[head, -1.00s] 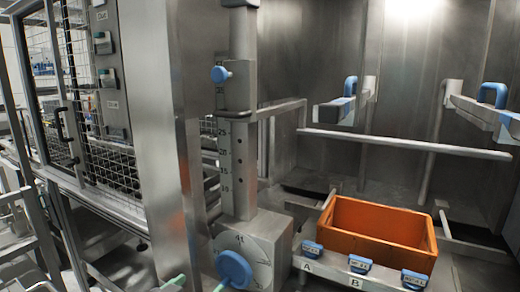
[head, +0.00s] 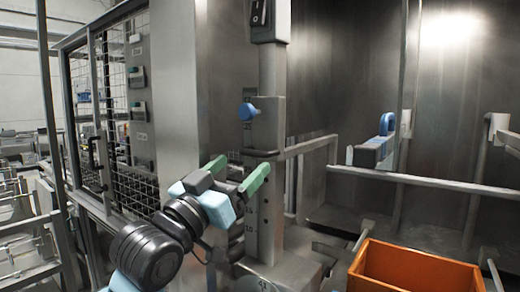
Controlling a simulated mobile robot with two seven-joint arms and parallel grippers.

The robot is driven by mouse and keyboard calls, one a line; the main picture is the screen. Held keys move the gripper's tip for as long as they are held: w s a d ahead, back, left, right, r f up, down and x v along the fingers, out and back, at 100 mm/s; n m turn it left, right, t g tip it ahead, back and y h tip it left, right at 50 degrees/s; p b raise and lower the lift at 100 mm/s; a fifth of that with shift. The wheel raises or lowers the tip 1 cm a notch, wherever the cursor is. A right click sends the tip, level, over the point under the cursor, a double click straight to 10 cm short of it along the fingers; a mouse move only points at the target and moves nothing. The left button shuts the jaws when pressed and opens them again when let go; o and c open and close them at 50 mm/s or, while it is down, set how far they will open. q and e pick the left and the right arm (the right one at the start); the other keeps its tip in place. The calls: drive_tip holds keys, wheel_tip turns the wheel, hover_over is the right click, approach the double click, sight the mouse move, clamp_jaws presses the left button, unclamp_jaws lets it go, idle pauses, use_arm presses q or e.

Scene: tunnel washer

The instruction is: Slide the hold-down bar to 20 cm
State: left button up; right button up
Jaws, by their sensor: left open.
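The hold-down bar (head: 420,181) is a grey metal frame running right from the upright post, level above the crate area. Its carriage (head: 266,130) sits on the post with a blue knob (head: 248,111) on its left side. The post's scale (head: 265,215) runs below the carriage; its marks are too small to read here. My left gripper (head: 243,163) is open and empty, its two green-padded fingers pointing up and right. It appears just left of and below the knob, in front of the post; the exact gap in depth is unclear. My right gripper is not in view.
An orange crate (head: 415,270) stands at the lower right. A blue-handled fixture (head: 378,145) is behind the bar. A mesh-fronted cabinet (head: 125,120) with a steel side panel stands left of the post.

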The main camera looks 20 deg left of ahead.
sight(252, 155)
use_arm(q)
drive_tip(key=shift+x, duration=3.9)
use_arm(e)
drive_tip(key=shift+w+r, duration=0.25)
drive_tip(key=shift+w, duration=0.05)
